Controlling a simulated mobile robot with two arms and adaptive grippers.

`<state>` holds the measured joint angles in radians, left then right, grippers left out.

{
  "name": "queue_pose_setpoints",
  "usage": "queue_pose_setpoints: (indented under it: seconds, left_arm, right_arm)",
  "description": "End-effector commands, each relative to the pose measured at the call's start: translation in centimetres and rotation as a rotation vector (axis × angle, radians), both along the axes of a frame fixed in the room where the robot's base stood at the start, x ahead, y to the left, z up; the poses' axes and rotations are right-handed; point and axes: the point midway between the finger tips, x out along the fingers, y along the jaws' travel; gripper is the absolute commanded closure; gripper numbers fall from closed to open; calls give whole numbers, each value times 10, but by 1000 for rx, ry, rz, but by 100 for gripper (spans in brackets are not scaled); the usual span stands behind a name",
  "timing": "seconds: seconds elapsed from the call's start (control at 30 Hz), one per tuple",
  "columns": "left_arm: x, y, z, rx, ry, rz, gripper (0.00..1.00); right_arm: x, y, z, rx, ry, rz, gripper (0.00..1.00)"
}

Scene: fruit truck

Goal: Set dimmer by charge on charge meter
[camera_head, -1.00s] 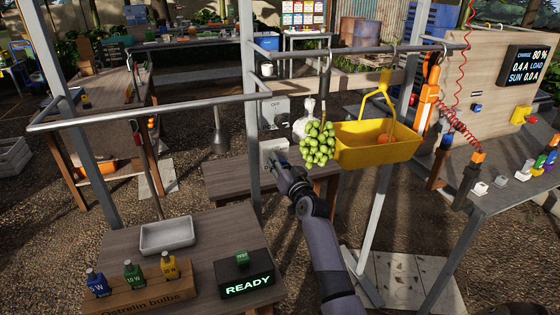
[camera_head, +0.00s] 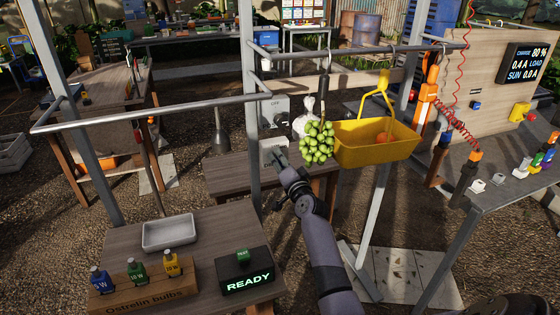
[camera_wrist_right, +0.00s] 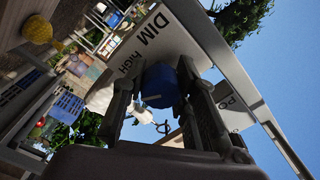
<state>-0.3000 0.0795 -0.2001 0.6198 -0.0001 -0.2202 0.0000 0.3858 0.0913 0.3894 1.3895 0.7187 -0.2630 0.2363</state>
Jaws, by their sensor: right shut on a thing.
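The charge meter (camera_head: 524,64) on the wooden panel at the right reads CHARGE 80 %, 0.4 A LOAD, SUN 0.0 A. The dimmer is a pale box (camera_head: 268,144) on the frame post, partly hidden by my right gripper (camera_head: 276,157). In the right wrist view its plate (camera_wrist_right: 165,45) reads DIM and HIGH, and a blue knob (camera_wrist_right: 160,85) sits between the fingers of my right gripper (camera_wrist_right: 165,100), which is shut on it. The knob's exact setting is hard to tell. My left gripper is not in view.
Another pale box (camera_head: 273,111) sits just above the dimmer. Green grapes (camera_head: 318,142) and a yellow hanging pan (camera_head: 375,149) are close to the right of my arm. A table holds a grey tray (camera_head: 170,233), bulbs (camera_head: 137,271) and a READY display (camera_head: 246,277).

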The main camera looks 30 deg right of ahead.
Motion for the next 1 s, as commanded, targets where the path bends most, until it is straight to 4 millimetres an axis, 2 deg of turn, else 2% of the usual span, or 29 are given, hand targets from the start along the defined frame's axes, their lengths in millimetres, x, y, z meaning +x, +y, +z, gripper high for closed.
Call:
queue_pose_setpoints:
  seconds: [0.43, 0.47, 0.77, 1.0]
  left_arm:
    - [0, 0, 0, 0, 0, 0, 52]
    - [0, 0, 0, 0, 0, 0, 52]
    - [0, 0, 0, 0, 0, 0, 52]
    - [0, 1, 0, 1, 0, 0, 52]
  right_arm:
    - [0, -1, 1, 12, -5, -2, 100]
    - [0, -1, 1, 12, -5, -2, 73]
    - [0, 0, 1, 10, -4, -1, 53]
    - [0, 0, 0, 11, -3, -1, 52]
